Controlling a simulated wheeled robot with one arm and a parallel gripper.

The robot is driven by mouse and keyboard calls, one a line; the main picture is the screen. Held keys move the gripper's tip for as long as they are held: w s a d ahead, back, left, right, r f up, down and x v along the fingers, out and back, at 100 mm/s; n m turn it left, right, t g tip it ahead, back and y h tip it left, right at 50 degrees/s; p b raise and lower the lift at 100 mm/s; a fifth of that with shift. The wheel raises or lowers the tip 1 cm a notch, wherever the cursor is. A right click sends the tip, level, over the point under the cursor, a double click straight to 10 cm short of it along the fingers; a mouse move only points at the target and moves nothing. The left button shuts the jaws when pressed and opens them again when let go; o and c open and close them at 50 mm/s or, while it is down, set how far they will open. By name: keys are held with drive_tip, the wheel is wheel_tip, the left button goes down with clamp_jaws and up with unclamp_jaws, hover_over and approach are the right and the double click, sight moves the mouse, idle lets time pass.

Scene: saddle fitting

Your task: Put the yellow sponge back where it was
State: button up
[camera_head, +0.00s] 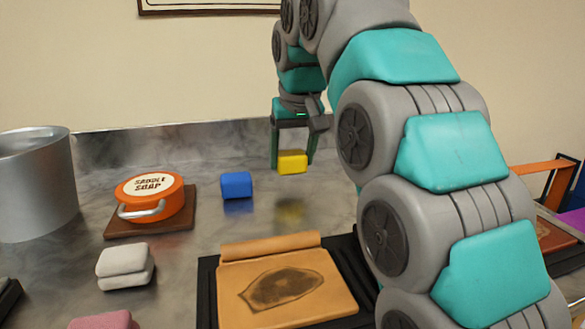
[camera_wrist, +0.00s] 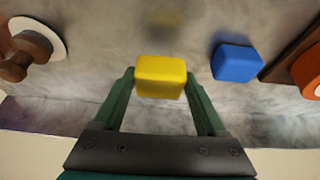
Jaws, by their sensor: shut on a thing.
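The yellow sponge (camera_head: 292,163) is a small block held above the metal counter. My gripper (camera_head: 292,157) is shut on it, one finger on each side. In the wrist view the sponge (camera_wrist: 161,76) sits between the two dark green fingers of my gripper (camera_wrist: 160,90). A blurred yellowish reflection shows on the counter below it. A blue block (camera_head: 237,185), like another sponge, rests on the counter to the left of the held sponge; it also shows in the wrist view (camera_wrist: 237,62).
An orange saddle soap tin (camera_head: 150,195) stands on a brown board (camera_head: 190,215) at left. White sponges (camera_head: 125,261), a pink one (camera_head: 103,321) and a grey pot (camera_head: 35,185) are also at left. A tan leather piece (camera_head: 330,285) lies in front. A wooden-handled object (camera_wrist: 30,50) shows in the wrist view.

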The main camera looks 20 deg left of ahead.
sight(294, 161)
wheel_tip(294, 161, down, 3)
drive_tip(key=shift+f+b, duration=0.2)
drive_tip(key=shift+b, duration=0.7)
drive_tip(key=shift+r, duration=0.1)
drive_tip(key=o, duration=1.1)
drive_tip(key=shift+o, duration=0.2)
drive_tip(key=shift+v, duration=0.9)
drive_tip(key=p+v, duration=0.1)
drive_tip(key=v, duration=0.4)
drive_tip(key=shift+r+p, duration=0.15)
drive_tip(key=shift+p, duration=0.25)
drive_tip(key=shift+s+d+r, duration=0.1)
drive_tip(key=shift+s+r, duration=0.05)
